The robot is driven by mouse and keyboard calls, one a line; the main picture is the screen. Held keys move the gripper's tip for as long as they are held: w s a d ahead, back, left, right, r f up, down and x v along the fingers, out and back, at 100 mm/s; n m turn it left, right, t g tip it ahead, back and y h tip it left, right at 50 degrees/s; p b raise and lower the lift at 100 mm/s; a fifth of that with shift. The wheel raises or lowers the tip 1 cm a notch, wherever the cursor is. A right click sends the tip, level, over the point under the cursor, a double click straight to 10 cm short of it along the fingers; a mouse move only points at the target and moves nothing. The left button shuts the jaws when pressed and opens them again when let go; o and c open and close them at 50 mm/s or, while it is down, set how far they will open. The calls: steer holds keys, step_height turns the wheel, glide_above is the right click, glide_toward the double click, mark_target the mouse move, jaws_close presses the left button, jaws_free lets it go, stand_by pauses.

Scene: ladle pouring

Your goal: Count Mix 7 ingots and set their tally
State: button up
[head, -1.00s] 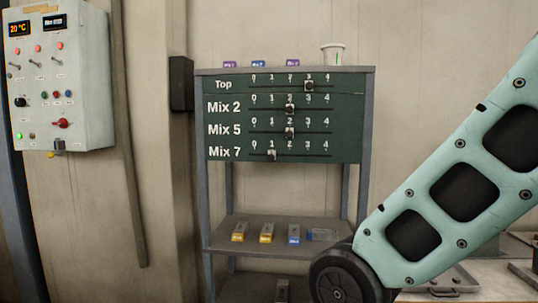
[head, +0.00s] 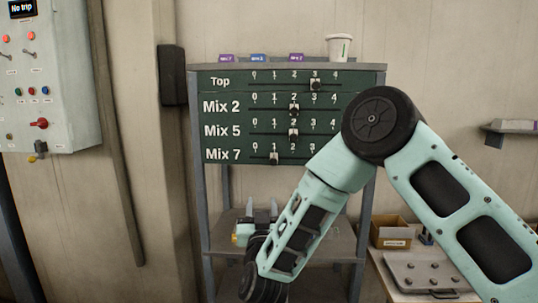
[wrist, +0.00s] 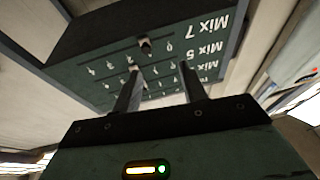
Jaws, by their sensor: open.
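The green tally board (head: 213,181) has rows Top, Mix 2, Mix 5 and Mix 7. The Mix 7 slider (head: 274,158) stands at 1. The Mix 2 slider (head: 294,109) and Mix 5 slider (head: 294,134) stand at 2, the Top slider (head: 315,85) at 3. Two purple ingots (head: 226,58) (head: 296,57) and a blue ingot (head: 258,58) lie on the rack top; the left purple label reads Mix 7. My gripper (head: 261,208) is open and empty, fingers up, below the board. In the wrist view my gripper (wrist: 160,80) faces the inverted board.
A white cup (head: 339,47) stands on the rack top's right. A control box (head: 50,80) hangs at left. A cardboard box (head: 391,232) and metal plate (head: 430,272) are at right.

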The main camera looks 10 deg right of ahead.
steer(key=d+m+h, duration=0.1)
steer(key=d+h, duration=0.1)
steer(key=h, duration=0.1)
steer(key=p, duration=0.9)
glide_toward(273, 162)
steer(key=x, duration=0.9)
steer(key=shift+w+d+r, duration=0.15)
steer(key=shift+w+r, duration=0.05)
steer(key=shift+w, duration=0.05)
steer(key=shift+w+d+r, duration=0.1)
steer(key=shift+w+d, duration=0.05)
steer(key=shift+w, duration=0.35)
jaws_close()
